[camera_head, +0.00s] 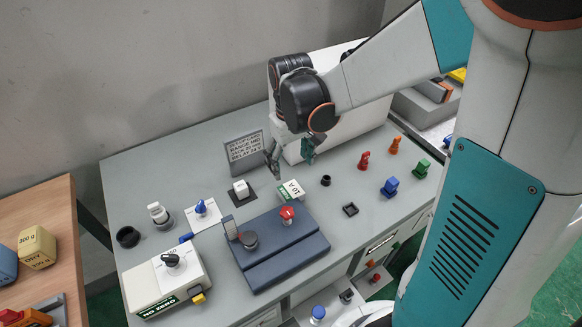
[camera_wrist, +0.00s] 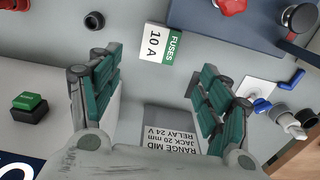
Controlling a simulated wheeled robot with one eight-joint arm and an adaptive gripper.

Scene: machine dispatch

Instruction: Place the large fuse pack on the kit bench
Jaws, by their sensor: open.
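A white pack with a green band, labelled FUSES 10 A (camera_head: 290,191), lies on the grey bench (camera_head: 130,185) beside the blue fixture. It also shows in the wrist view (camera_wrist: 161,44), beyond my fingertips. It is the only fuse pack I can make out, so I cannot compare sizes. My gripper (camera_head: 290,156) is open and empty above the back of the grey bench, behind the pack and apart from it. Both green-padded fingers show in the wrist view (camera_wrist: 160,78). No surface is marked as the kit bench.
A sign (camera_head: 246,151) stands behind the pack. The blue fixture (camera_head: 270,262) with a red knob is in front. Red, orange, blue and green pieces stand to the right. A wooden table (camera_head: 50,200) at left holds a yellow 300 g block (camera_head: 37,248) and other items.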

